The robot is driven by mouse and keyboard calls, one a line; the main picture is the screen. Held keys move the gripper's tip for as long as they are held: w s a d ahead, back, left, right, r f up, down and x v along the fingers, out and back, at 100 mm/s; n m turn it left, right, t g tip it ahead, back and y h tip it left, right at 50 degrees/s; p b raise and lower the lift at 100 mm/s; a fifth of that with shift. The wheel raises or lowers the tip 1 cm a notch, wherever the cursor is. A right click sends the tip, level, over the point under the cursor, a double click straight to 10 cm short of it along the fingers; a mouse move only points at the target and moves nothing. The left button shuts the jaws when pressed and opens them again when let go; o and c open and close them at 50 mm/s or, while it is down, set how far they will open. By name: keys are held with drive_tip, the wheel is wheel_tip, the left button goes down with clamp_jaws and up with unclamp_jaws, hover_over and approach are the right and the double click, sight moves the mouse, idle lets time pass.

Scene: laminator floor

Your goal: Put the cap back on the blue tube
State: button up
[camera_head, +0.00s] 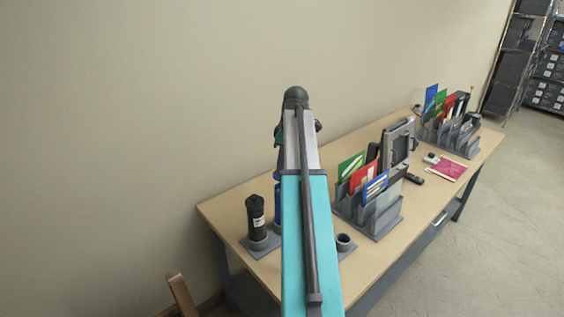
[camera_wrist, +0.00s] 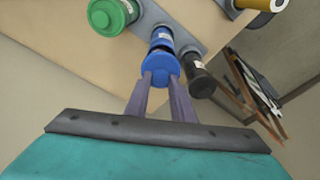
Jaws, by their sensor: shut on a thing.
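In the wrist view my gripper (camera_wrist: 161,78) is shut on the blue cap (camera_wrist: 160,63). The blue tube (camera_wrist: 162,36) stands in a grey holder just beyond the cap, roughly in line with it. I cannot tell whether the cap touches the tube or sits apart from it. In the head view a sliver of the blue tube (camera_head: 277,198) shows at the left edge of my arm. My arm hides the rest of it, and the fingertips are hidden there too.
A black tube (camera_head: 256,217) stands in a holder close beside the blue one. A green-capped tube (camera_wrist: 112,14) stands on its other side. A small dark cup (camera_head: 345,242) is right of my arm. A file rack (camera_head: 375,221) stands farther along the table (camera_head: 425,205).

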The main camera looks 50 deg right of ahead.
drive_tip(key=shift+f+b, duration=0.5)
drive_tip(key=shift+f, duration=1.75)
drive_tip(key=shift+f, duration=0.15)
idle(1.5)
drive_tip(key=o, duration=1.6)
drive_tip(key=shift+r, duration=0.2)
drive_tip(key=shift+r+p, duration=0.5)
drive_tip(key=shift+r, duration=2.8)
clamp_jaws()
